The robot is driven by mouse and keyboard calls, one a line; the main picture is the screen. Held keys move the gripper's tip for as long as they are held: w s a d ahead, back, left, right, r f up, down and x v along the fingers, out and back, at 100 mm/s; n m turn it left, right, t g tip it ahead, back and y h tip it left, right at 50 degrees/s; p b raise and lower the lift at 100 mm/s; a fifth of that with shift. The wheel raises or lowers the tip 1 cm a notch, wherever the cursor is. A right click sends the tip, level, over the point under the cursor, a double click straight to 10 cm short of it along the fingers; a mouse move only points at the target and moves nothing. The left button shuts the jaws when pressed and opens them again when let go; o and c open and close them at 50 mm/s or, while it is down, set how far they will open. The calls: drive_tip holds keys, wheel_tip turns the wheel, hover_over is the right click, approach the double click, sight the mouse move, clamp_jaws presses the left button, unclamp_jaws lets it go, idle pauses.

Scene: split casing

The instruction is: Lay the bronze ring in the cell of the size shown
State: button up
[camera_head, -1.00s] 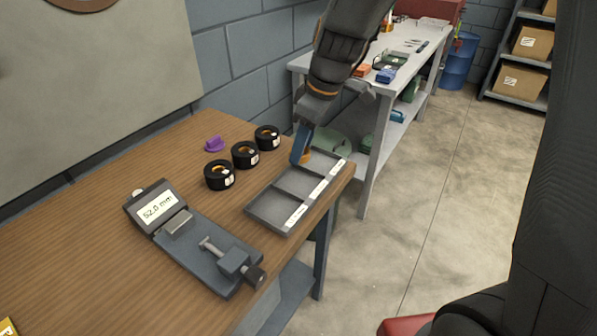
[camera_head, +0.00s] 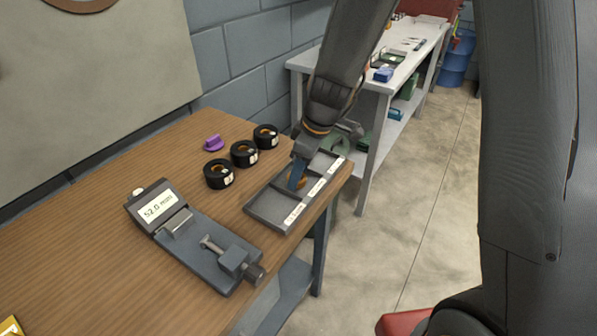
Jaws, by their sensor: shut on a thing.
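I cannot tell whether the ring touches the cell floor. White labels run along the tray's right rim, too small to read surely. The grey measuring device (camera_head: 199,258) stands to the left of the tray, its jaws empty, and its display (camera_head: 159,207) reads 52.0 mm.
Three black rings with orange-brown insides (camera_head: 219,174) stand in a row behind the tray. A purple piece (camera_head: 213,142) lies farther back. The tray sits near the wooden table's right edge. The table's left side is mostly clear. A grey bench (camera_head: 404,62) stands beyond.

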drive_tip(key=shift+f, duration=0.15)
drive_tip(key=o, duration=0.9)
drive_tip(key=shift+r, duration=0.4)
drive_tip(key=b+v, duration=0.2)
drive_tip(key=v, duration=0.9)
drive_tip(key=shift+s+d+f+m+g+h, duration=0.1)
drive_tip(key=shift+s+d+f+m+h, duration=0.35)
drive_tip(key=shift+s+d+f+m, duration=1.3)
drive_tip(key=shift+s+d+f+m+g+h, duration=0.1)
drive_tip(key=shift+s+d+f+m+h, duration=0.5)
drive_tip(key=shift+s+d+m, duration=2)
drive_tip(key=shift+s+d+f+m+g+h, duration=0.1)
drive_tip(key=shift+s+d+f+m+h, duration=0.15)
drive_tip(key=shift+s+d+f+m, duration=1.65)
drive_tip(key=shift+s+a+r, duration=0.3)
drive_tip(key=shift+s+r, duration=0.2)
drive_tip(key=shift+s, duration=0.1)
